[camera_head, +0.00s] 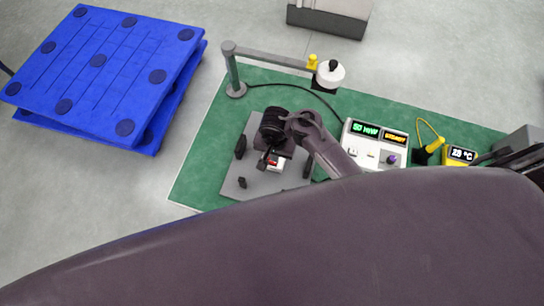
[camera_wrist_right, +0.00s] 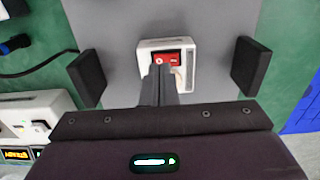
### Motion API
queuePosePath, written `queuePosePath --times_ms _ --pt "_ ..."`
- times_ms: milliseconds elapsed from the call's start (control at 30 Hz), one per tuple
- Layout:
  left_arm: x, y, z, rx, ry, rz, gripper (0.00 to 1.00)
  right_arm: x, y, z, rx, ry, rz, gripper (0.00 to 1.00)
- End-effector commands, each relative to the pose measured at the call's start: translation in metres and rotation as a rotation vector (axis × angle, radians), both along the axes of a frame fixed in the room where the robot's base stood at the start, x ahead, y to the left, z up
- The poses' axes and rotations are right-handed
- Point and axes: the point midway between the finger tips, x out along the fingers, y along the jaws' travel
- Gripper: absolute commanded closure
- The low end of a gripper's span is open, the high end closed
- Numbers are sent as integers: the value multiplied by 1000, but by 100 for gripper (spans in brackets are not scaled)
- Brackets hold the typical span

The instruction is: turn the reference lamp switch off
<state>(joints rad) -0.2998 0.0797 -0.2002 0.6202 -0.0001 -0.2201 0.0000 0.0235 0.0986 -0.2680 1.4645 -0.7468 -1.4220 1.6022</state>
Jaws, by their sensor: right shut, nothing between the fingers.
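The switch is a small white box (camera_wrist_right: 191,46) with a red rocker (camera_wrist_right: 172,57) on its top; white marks show on the red. It also shows in the head view (camera_head: 278,164), partly behind my right gripper. My right gripper (camera_wrist_right: 168,72) is shut and empty, its fingertips at the near edge of the red rocker. I cannot tell whether they touch it, and they hide part of it. In the head view, the right gripper (camera_head: 268,160) is over the grey plate (camera_head: 234,184). A white lamp head (camera_head: 330,76) hangs from a grey post arm. My left gripper is not in view.
Black blocks (camera_wrist_right: 87,78) (camera_wrist_right: 251,65) stand on the plate on both sides of the switch. A white meter box (camera_head: 369,158) with lit displays and a yellow unit (camera_head: 459,156) stand on the green mat (camera_head: 205,165). A blue pallet (camera_head: 100,65) lies left.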

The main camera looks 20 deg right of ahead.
Motion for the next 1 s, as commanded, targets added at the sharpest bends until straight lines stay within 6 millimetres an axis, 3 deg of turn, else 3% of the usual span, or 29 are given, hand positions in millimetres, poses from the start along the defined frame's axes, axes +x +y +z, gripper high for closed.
queuePosePath --times_ms 33,600,1000 --pt "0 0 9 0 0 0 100 0 0 8 -1 1 0 100" --pt "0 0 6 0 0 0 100 0 1 47 2 -1 -1 100" --pt "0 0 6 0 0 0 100 0 0 50 0 0 0 100"
